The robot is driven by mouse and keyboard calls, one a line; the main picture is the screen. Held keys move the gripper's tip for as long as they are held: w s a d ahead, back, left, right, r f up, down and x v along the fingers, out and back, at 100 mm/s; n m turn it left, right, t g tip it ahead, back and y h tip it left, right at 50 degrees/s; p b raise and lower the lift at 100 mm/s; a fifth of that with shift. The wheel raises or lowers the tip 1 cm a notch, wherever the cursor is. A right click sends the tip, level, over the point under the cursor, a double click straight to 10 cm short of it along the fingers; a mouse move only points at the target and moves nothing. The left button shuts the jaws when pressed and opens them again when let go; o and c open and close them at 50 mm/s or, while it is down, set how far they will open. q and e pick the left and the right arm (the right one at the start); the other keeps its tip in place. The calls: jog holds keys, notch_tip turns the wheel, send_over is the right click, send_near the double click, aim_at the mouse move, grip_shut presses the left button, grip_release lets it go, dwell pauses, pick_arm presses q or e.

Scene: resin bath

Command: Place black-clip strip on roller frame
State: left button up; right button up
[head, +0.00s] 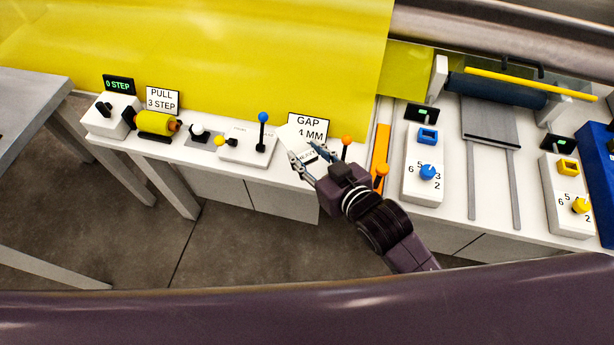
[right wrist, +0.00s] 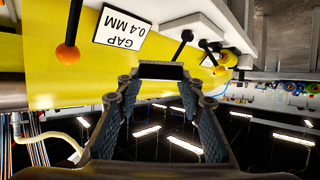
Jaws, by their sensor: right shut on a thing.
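The roller frame stands at the right of the head view, with a dark blue roller (head: 497,90) between white end posts. A long yellow bar (head: 570,92) runs across the roller, with a short black bar (head: 515,65) behind it. I cannot tell whether these belong to the black-clip strip. My right gripper (head: 311,157) is above the bench by the gap sign. It also shows in the right wrist view (right wrist: 160,110). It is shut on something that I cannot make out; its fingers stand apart. My left gripper is not in view.
The gap sign (head: 308,127) and levers with orange knobs (head: 346,140) are close around my right gripper. Control boxes with a blue dial (head: 428,172) and a yellow dial (head: 580,206) flank two grey rails. A large yellow sheet (head: 220,55) rises behind the bench.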

send_over(308, 185)
notch_tip(308, 185, down, 7)
jog(key=shift+f+b, duration=0.1)
jog(key=shift+b, duration=0.2)
notch_tip(308, 185, down, 4)
jog(key=shift+r, duration=0.25)
jog(key=o, duration=1)
jog(key=v, duration=1.2)
jog(key=shift+r, duration=0.1)
